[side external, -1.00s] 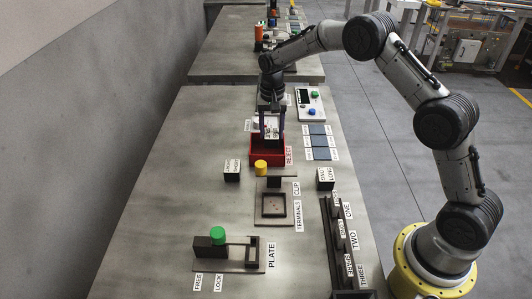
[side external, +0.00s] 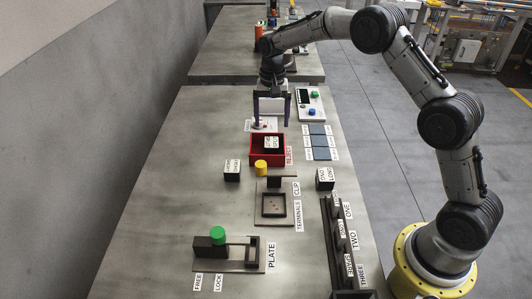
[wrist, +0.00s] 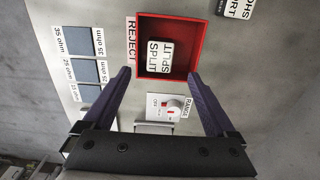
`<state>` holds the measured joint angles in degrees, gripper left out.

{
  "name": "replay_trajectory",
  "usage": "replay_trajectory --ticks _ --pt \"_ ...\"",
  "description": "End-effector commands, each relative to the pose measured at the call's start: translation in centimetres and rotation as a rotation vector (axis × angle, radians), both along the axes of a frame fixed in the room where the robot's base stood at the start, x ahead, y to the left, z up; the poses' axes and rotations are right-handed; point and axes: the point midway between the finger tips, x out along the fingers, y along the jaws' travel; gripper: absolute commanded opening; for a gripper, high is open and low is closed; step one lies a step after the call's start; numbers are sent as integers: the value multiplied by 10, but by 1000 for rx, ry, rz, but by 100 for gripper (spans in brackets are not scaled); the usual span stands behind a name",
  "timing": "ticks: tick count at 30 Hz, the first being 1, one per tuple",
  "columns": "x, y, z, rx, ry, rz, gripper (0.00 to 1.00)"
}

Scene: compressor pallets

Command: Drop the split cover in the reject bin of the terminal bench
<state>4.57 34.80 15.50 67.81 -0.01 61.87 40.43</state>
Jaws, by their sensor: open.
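The split cover (side external: 271,144), a dark block with white SPLIT labels, lies inside the red reject bin (side external: 254,160). In the wrist view the cover (wrist: 160,56) shows inside the bin (wrist: 197,33), toward its lower left part. The white REJECT label (side external: 289,156) stands beside the bin. My gripper (side external: 271,123) is open and empty, above and just behind the bin. In the wrist view the fingers (wrist: 159,80) are spread wide, with the cover apart from both of them.
A dial plate marked RANGE (wrist: 172,108) lies beyond the bin. A meter box (side external: 311,104) and blue ohm pads (side external: 319,142) stand right of it. Labelled dark blocks (side external: 232,171) and a yellow knob (side external: 261,168) are in front. The bench's left side is clear.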

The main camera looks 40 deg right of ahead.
Motion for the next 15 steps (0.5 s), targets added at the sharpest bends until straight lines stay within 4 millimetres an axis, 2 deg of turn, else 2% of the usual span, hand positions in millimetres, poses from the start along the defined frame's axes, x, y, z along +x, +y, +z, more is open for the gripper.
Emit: replay_trajectory --ticks 1,6,10,15 --pt "1 0 14 -1 -6 0 91" --pt "1 0 50 0 -6 0 91" --pt "1 0 72 0 -4 0 91" --pt "0 0 89 0 -1 0 91"
